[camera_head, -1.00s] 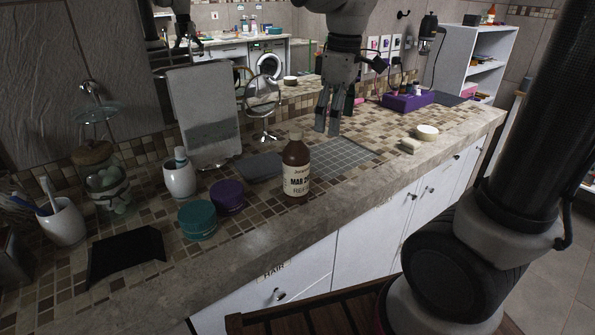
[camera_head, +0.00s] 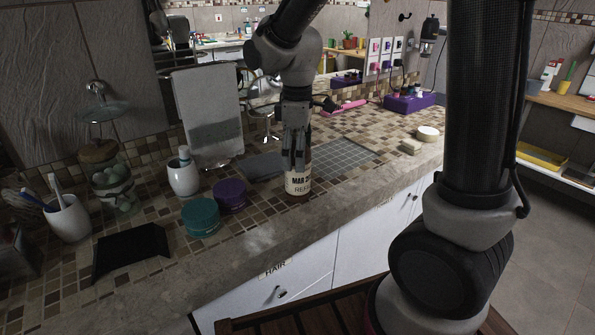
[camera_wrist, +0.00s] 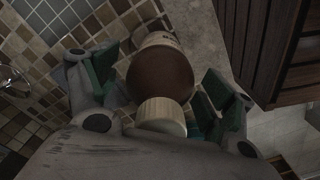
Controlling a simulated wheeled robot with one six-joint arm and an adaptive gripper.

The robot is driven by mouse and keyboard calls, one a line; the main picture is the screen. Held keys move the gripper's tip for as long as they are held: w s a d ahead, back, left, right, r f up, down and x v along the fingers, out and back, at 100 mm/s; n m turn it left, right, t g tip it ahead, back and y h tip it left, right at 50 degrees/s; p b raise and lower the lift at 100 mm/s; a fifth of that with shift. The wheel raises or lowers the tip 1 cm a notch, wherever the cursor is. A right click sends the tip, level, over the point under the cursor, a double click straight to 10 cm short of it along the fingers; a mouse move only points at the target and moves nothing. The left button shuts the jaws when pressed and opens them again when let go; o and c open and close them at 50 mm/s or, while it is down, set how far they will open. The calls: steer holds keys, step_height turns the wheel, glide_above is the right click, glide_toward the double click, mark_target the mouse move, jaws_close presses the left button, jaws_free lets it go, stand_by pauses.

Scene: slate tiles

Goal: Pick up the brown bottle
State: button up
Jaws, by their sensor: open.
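The brown bottle (camera_head: 298,184) stands upright on the tiled counter, its cream label showing near the front edge. Its upper part is hidden behind my gripper (camera_head: 294,163) in the head view. In the wrist view the bottle (camera_wrist: 160,75) shows from above, with its pale cap (camera_wrist: 161,115) toward the camera. My gripper (camera_wrist: 160,92) is open, with one green-padded finger on each side of the bottle. I cannot tell whether either finger touches it.
A purple jar (camera_head: 229,195) and a teal jar (camera_head: 200,216) stand close on the left. A grey grid mat (camera_head: 345,156) lies to the right. A soap dish (camera_head: 427,133) is farther right.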

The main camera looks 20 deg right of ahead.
jaws_close()
steer(key=shift+r, duration=0.1)
